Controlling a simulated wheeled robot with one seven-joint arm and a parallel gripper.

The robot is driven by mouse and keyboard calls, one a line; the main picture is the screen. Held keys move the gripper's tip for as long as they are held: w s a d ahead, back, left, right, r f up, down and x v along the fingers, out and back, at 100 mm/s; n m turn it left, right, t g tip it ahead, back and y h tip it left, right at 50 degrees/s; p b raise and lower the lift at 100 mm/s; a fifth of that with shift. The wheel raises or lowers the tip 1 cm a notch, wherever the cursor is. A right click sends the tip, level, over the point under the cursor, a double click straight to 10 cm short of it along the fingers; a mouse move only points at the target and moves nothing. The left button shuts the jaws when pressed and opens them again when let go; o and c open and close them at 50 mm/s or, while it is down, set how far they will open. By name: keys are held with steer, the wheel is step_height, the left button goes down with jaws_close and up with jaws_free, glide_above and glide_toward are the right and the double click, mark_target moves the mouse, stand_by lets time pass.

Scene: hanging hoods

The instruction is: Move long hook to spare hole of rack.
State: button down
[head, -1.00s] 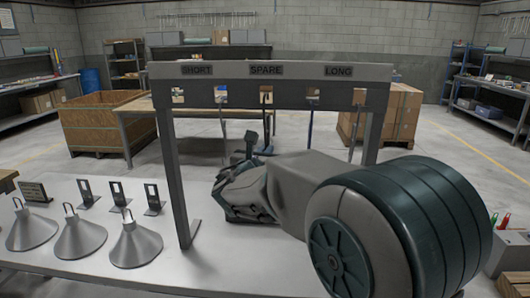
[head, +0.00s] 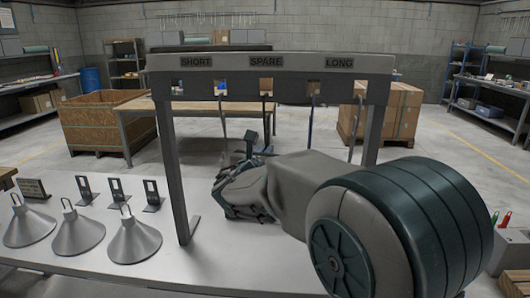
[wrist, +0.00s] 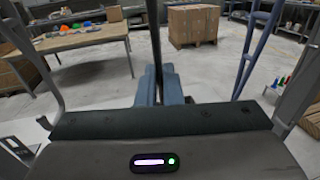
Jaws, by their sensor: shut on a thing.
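The grey rack (head: 210,62) carries the signs SHORT, SPARE and LONG above a row of square holes. The spare hole (head: 266,87) is the middle one, under SPARE. My gripper (wrist: 159,82) is shut on a dark upright rod, the long hook (wrist: 156,42). In the head view the long hook (head: 267,108) rises in line with the spare hole, its top at the opening. I cannot tell whether it rests on the lower edge. My arm hides its lower part. A grey hook (head: 223,120) hangs to the left, a blue hook (head: 310,128) to the right.
Another grey hook (head: 357,115) hangs under LONG. The hole under SHORT (head: 178,87) looks empty. Cone hoods (head: 78,234) stand on the bench (head: 110,280) at left. The blue hook (wrist: 249,50) and grey hook (wrist: 45,60) flank my gripper closely.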

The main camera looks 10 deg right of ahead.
steer(key=c, duration=1.5)
jaws_free()
steer(key=v, duration=1.4)
steer(key=s+d+f+m+g+y+p, duration=0.1)
steer(key=s+d+f+m+g+p, duration=0.1)
steer(key=s+d+f+m+g, duration=1.05)
steer(key=s+a+m+y+p, duration=0.1)
steer(key=s+a+m+y, duration=0.2)
steer(key=m, duration=0.6)
steer(key=s+a+f+m+y+p, duration=0.1)
steer(key=s+a+m+y, duration=0.3)
steer(key=m, duration=0.4)
steer(key=shift+m+y+p, duration=0.35)
steer(key=shift+y+p, duration=0.15)
steer(key=shift+p, duration=0.15)
